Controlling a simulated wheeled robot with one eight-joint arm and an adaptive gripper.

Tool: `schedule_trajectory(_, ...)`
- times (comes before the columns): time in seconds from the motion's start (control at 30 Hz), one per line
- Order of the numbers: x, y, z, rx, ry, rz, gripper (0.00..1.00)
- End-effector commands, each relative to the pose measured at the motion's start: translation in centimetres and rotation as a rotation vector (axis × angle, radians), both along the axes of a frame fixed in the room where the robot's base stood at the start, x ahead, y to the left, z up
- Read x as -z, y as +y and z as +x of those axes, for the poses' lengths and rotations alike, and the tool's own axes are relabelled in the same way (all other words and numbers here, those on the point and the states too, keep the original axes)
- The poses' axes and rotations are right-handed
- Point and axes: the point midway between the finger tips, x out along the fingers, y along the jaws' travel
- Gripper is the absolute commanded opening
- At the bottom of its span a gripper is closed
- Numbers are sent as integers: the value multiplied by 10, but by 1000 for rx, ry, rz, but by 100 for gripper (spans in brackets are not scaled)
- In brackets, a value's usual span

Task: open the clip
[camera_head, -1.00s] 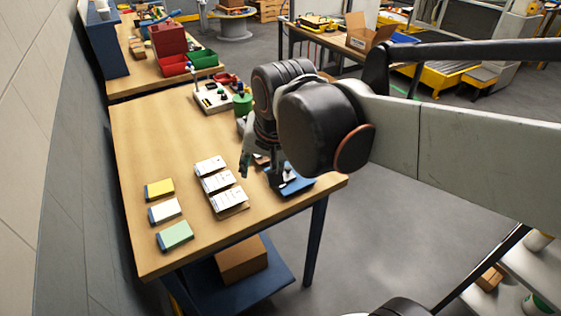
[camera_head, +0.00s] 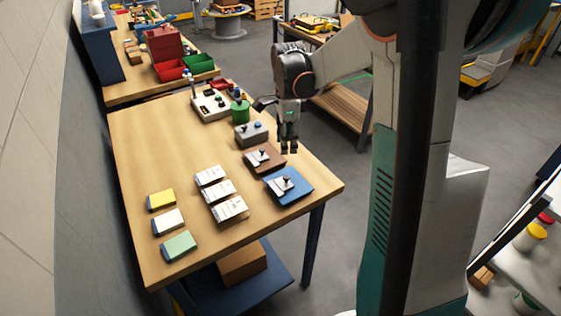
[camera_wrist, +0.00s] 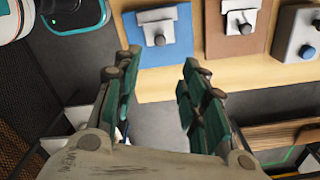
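Two boards with metal clips lie near the right edge of the table. The blue board (camera_head: 300,189) is the nearer one, with a silver clip (camera_head: 281,185) and dark knob on its left part. The brown board (camera_head: 274,153) lies behind it with a similar clip (camera_head: 258,157). In the wrist view, the blue board (camera_wrist: 177,50) and its clip (camera_wrist: 157,18) show at the top, with the brown board (camera_wrist: 230,45) to their right. My gripper (camera_head: 288,150) hangs near the table's right side, apart from the boards. Its fingers (camera_wrist: 160,68) are spread and empty.
A grey box with knobs (camera_head: 251,134) stands behind the brown board, with a green cylinder (camera_head: 240,112) and a control box (camera_head: 211,105) farther back. White cards (camera_head: 222,190) and coloured blocks (camera_head: 178,246) lie left.

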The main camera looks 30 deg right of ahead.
Motion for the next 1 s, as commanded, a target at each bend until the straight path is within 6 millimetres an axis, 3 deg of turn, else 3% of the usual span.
schedule_trajectory(0.27, 30, -1, 1, 8, 3, 1, 39)
schedule_trajectory(0.7, 113, -1, 1, 7, 3, 1, 39)
schedule_trajectory(1.0, 138, -1, 0, 6, 2, 1, 39)
